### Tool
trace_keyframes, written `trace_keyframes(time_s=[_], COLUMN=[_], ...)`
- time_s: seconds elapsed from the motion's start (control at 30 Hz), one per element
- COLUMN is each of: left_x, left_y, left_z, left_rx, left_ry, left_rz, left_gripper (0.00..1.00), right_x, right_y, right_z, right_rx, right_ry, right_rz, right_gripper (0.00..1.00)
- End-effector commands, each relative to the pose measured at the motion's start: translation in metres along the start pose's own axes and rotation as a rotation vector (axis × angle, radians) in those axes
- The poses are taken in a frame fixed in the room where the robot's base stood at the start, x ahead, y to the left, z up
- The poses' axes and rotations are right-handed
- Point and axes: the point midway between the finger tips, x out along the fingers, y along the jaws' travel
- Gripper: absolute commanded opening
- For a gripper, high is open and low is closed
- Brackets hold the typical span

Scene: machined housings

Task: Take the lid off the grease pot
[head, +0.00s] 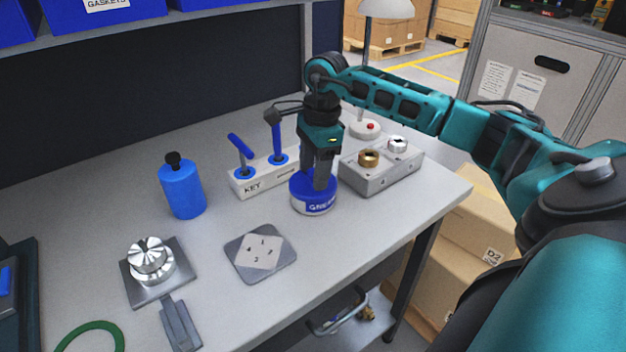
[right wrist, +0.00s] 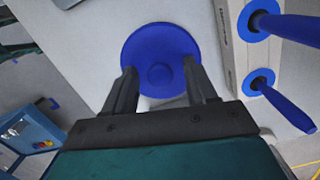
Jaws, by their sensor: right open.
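The grease pot (head: 315,208) stands upright on the workbench, blue with a white band bearing a partly hidden label. Its blue round lid (right wrist: 160,42) sits on the pot, with a small knob (right wrist: 160,75) in the middle. My right gripper (head: 318,186) points down over the pot and hides part of the lid. In the right wrist view its open fingers (right wrist: 160,86) are on either side of the knob, with space between each finger and the knob. Whether the fingertips touch the lid cannot be told. My left gripper is not in view.
A grey metal housing (head: 382,175) is close on the right. A blue bottle (head: 182,188), a square plate (head: 260,270) and a round machined part (head: 150,258) lie left and front.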

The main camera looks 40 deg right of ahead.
Motion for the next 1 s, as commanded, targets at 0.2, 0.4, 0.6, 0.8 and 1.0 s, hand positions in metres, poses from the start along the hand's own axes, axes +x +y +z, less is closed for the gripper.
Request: trace_keyframes(time_s=[0.2, 0.4, 0.6, 0.8, 1.0], left_x=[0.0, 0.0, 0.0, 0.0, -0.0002], left_y=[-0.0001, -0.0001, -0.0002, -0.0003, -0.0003], left_z=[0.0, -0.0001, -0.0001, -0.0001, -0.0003], left_rx=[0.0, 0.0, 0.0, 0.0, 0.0], left_ry=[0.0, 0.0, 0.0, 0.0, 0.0], left_rz=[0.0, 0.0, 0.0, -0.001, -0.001], left_gripper=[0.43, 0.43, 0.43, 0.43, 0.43], right_x=[-0.0004, -0.0006, -0.0007, -0.0009, -0.0043], right_y=[-0.0001, -0.0001, -0.0001, -0.0002, -0.0004], right_z=[0.0001, 0.0001, 0.0001, 0.0001, 0.0006], right_rx=[0.0, 0.0, 0.0, 0.0, 0.0], right_ry=[0.0, -0.001, -0.001, -0.001, -0.001], right_rz=[0.0, 0.0, 0.0, 0.0, -0.001], right_gripper=[0.44, 0.25, 0.06, 0.0, 0.0])
